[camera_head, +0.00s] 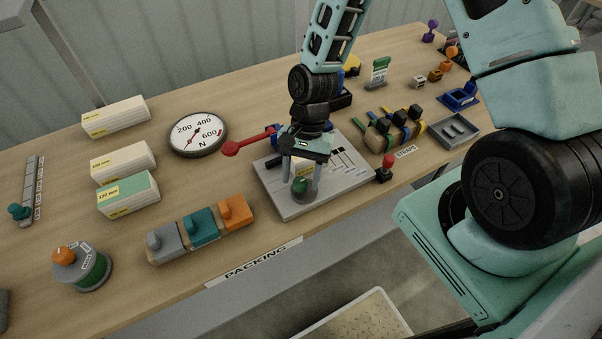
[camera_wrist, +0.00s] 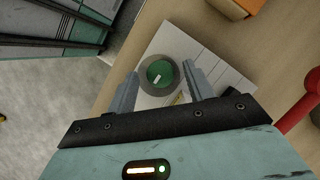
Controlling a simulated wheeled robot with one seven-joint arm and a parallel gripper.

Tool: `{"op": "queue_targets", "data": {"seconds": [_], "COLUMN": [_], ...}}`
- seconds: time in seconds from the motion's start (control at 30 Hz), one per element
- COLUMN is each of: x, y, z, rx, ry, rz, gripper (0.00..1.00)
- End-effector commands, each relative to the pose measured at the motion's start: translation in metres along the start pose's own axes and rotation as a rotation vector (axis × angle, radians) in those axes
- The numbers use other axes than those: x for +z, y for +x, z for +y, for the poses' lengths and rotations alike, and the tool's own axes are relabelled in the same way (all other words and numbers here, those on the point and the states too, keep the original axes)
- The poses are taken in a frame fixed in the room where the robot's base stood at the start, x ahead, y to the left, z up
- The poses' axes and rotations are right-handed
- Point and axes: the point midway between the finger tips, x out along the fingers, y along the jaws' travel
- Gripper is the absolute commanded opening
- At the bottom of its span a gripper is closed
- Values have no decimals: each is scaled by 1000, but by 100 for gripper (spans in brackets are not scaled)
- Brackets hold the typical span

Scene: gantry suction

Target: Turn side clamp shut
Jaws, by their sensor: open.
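A round green knob (camera_head: 300,187) with a dark grey collar stands on the front part of a light grey plate (camera_head: 280,209). In the wrist view the knob (camera_wrist: 160,72) shows a short white mark on its top. My gripper (camera_head: 302,180) points down over it, open, with one finger to each side. In the wrist view a gap shows between the knob and my gripper's fingers (camera_wrist: 165,83). I cannot tell how far down the fingers reach. A red lever (camera_head: 250,142) with a ball end sticks out left from the back of the plate. My gripper hides part of the plate's middle.
A round force dial (camera_head: 198,134) stands left of the plate. Grey, teal and orange blocks (camera_head: 202,228) stand front left. A small red-topped joystick (camera_head: 386,167) and several strapped pieces (camera_head: 397,132) stand right. The table's front edge (camera_head: 255,262) is near.

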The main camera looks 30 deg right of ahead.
Motion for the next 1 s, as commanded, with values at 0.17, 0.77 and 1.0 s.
{"op": "queue_targets", "data": {"seconds": [0.17,0.77,1.0], "x": [0,0,0], "y": [5,4,4], "z": [0,0,-2], "rx": [-1,4,38], "ry": [1,-10,-93], "rz": [0,1,2], "gripper": [52,7,8]}}
